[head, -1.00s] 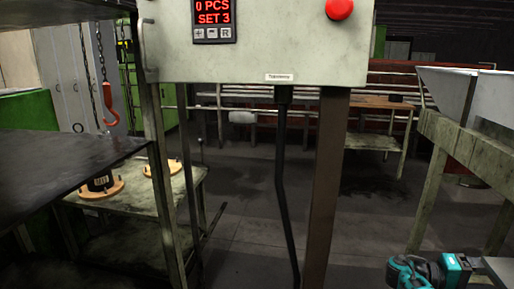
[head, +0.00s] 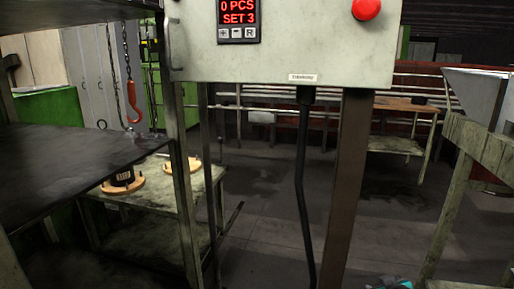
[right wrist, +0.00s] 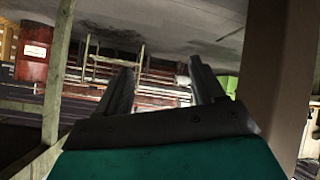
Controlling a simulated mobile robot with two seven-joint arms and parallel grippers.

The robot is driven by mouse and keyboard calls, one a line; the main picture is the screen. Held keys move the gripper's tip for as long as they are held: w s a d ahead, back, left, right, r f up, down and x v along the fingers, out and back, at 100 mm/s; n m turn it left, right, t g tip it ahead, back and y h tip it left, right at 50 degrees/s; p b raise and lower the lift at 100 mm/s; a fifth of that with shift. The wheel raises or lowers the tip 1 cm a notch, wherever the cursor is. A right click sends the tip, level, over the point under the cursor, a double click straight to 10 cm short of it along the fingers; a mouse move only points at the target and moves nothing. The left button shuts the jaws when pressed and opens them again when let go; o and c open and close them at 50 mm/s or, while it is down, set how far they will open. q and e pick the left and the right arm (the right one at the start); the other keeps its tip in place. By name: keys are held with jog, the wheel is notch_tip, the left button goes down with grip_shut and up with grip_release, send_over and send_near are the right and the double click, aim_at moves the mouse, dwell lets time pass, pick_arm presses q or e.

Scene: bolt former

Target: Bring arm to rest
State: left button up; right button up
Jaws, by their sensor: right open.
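My right gripper (right wrist: 160,90) shows in the right wrist view with its two fingers apart and nothing between them. In the head view only a small teal piece of my right arm (head: 395,284) shows at the bottom edge, right of centre. My left gripper is in neither view. The control box (head: 290,50) hangs at the top of the head view, with a red display reading "0 PCS SET 3" and a red button (head: 366,9).
A brown post (head: 345,190) and a black cable (head: 302,190) run down below the box. A dark shelf (head: 70,165) and a low table (head: 170,190) stand at left. A red hook (head: 131,100) hangs on a chain. A wooden frame (head: 450,205) stands right. Floor between is open.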

jog(key=s+a+f+n+y, duration=0.15)
jog(key=s+a+y, duration=0.25)
jog(key=s+a, duration=1.45)
jog(key=s+a+r+y, duration=0.2)
jog(key=s+a+r, duration=0.3)
jog(key=s, duration=0.3)
pick_arm(q)
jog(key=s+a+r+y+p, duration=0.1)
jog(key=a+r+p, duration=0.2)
jog(key=p, duration=0.6)
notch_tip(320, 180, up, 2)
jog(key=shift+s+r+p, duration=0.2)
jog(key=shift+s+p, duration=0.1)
jog(key=shift+p, duration=0.05)
pick_arm(e)
notch_tip(320, 180, up, 6)
jog(key=s+d+h, duration=0.1)
jog(key=s+d, duration=0.1)
jog(key=shift+d+t, duration=0.4)
jog(key=shift+m, duration=0.25)
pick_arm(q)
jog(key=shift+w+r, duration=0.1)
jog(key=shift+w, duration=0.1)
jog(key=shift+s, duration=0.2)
